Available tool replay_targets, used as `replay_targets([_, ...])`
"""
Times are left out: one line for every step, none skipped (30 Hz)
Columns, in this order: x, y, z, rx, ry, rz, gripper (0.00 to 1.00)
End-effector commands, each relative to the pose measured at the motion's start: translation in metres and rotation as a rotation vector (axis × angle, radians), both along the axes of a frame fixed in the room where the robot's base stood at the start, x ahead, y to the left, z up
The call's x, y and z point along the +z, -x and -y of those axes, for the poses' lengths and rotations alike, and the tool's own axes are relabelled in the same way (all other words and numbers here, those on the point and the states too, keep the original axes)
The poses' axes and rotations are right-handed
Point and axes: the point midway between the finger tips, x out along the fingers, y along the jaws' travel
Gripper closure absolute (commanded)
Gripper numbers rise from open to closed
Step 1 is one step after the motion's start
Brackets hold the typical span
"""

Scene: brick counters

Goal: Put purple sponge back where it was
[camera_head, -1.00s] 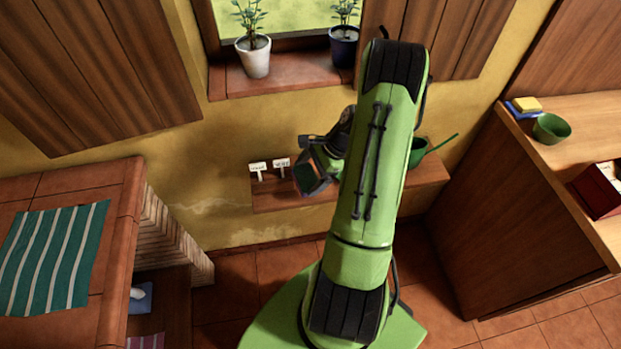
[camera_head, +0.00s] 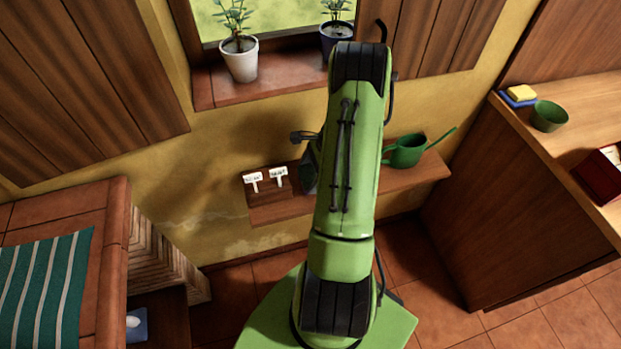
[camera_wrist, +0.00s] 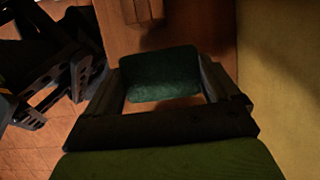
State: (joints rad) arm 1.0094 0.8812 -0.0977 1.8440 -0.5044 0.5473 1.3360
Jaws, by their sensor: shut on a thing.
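My gripper (camera_wrist: 160,82) is shut on a dark green, sponge-like block with rounded corners (camera_wrist: 160,72) in the wrist view. The block sits between the two fingers, above a brown wooden surface; the gap beneath it cannot be judged. No clearly purple sponge shows in any view. In the head view my arm hides most of the gripper and the block, in front of the low wall shelf (camera_head: 415,172).
Two white label signs (camera_head: 254,180) (camera_head: 278,176) stand at the shelf's left end. A green watering can (camera_head: 406,151) stands on its right part. A yellow sponge (camera_head: 521,93) on a blue one (camera_head: 518,101) and a green bowl (camera_head: 549,116) are on the right counter (camera_head: 572,150).

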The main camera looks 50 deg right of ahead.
Motion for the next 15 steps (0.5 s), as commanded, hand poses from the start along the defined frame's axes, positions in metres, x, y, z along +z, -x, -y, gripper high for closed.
replay_targets([-0.012,0.001,-0.001,0.0,-0.003,-0.003,0.44])
replay_targets([-0.018,0.0,0.0,-0.001,-0.003,-0.002,0.44])
replay_targets([-0.023,0.0,0.0,-0.001,-0.002,-0.003,0.44])
replay_targets([-0.024,0.0,0.0,0.0,-0.001,-0.002,0.44])
replay_targets([-0.024,0.0,0.0,0.0,-0.001,-0.001,0.44])
replay_targets([-0.023,0.0,0.0,0.0,0.001,-0.001,0.44])
replay_targets([-0.022,0.0,0.0,0.0,0.001,-0.001,0.44])
replay_targets([-0.022,0.0,0.0,0.0,0.001,-0.001,0.44])
replay_targets([-0.022,0.0,0.0,0.0,0.001,-0.001,0.44])
replay_targets([-0.022,0.0,0.0,0.0,0.0,0.0,0.44])
replay_targets([-0.023,0.0,0.0,0.0,0.0,0.0,0.44])
replay_targets([-0.025,0.0,0.0,0.0,0.0,0.0,0.44])
replay_targets([-0.025,0.0,0.0,0.0,0.0,0.0,0.08])
replay_targets([-0.024,0.0,0.0,0.0,0.0,0.0,0.03])
replay_targets([-0.024,0.0,0.0,0.0,0.0,0.0,0.0])
